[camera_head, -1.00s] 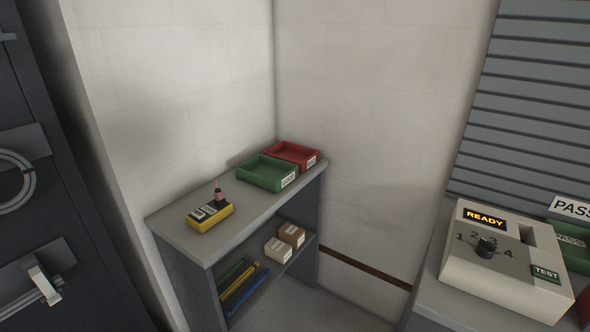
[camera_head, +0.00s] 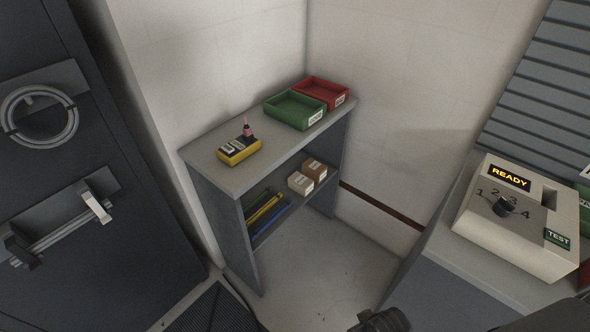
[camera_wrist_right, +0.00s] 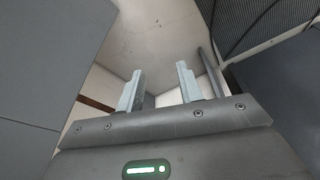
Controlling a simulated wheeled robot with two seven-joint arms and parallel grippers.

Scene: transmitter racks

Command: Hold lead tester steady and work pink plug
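The lead tester (camera_head: 239,152) is a small yellow box with a dark top and white labels. It lies on top of the grey shelf unit, left of the trays, in the head view. The pink plug (camera_head: 247,130) stands upright at the tester's right end, with a thin pin or lead above it. My right gripper (camera_wrist_right: 158,88) shows in the right wrist view with its two fingers apart and nothing between them. It is away from the tester. My left gripper is not in view.
The shelf unit (camera_head: 221,172) carries a green tray (camera_head: 295,110) and a red tray (camera_head: 322,93), with small boxes (camera_head: 307,177) and coloured bars below. A cream test box (camera_head: 519,218) reading READY sits on the right-hand counter. A dark door (camera_head: 90,170) with handles stands at left. Floor (camera_head: 320,270) between is clear.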

